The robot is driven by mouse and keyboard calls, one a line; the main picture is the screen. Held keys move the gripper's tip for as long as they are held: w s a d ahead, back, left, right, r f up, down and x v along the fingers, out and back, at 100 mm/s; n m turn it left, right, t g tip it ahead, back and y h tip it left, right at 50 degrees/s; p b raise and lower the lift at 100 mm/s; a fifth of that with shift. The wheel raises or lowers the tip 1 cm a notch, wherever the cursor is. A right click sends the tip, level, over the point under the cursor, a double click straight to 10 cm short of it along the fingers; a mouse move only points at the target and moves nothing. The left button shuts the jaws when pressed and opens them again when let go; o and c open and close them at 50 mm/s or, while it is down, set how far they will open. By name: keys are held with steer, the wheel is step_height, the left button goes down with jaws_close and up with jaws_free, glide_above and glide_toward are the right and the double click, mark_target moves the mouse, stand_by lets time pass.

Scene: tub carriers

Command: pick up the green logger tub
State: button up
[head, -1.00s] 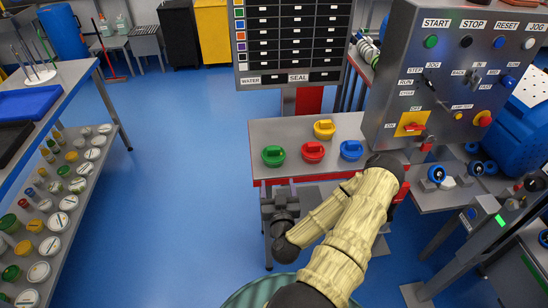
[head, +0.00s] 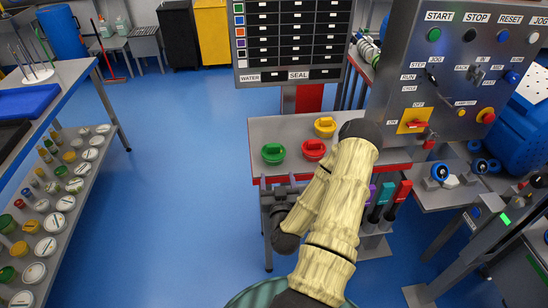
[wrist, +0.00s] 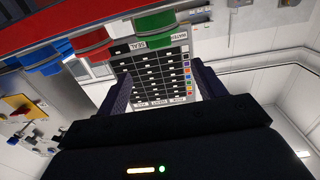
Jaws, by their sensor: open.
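The green logger tub (head: 273,153) is a round tub with a handled lid. It stands at the left front of the grey table (head: 262,129). In the wrist view the tub (wrist: 165,24) shows at the top, tilted with the turned camera. My gripper (wrist: 162,84) is open, with nothing between its two dark fingers. In the head view it is at the table's front edge, below and apart from the green tub, and its fingertips are hard to make out.
A red tub (head: 314,149) and a yellow tub (head: 325,126) stand right of the green one. A blue tub (wrist: 45,58) shows in the wrist view; my arm hides it in the head view. The label board (head: 292,45) rises behind; the control panel (head: 460,75) stands right.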

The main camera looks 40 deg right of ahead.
mark_target(274, 149)
steer(key=b+x, duration=0.2)
steer(key=x, duration=0.2)
steer(key=b+x, duration=0.3)
steer(key=x, duration=0.2)
steer(key=shift+w+d+r, duration=0.2)
steer(key=shift+w+r, duration=0.05)
steer(key=shift+w+d+f, duration=0.1)
steer(key=shift+w, duration=0.05)
steer(key=shift+p+x, duration=0.6)
steer(key=shift+x, duration=2)
steer(key=shift+f, duration=0.1)
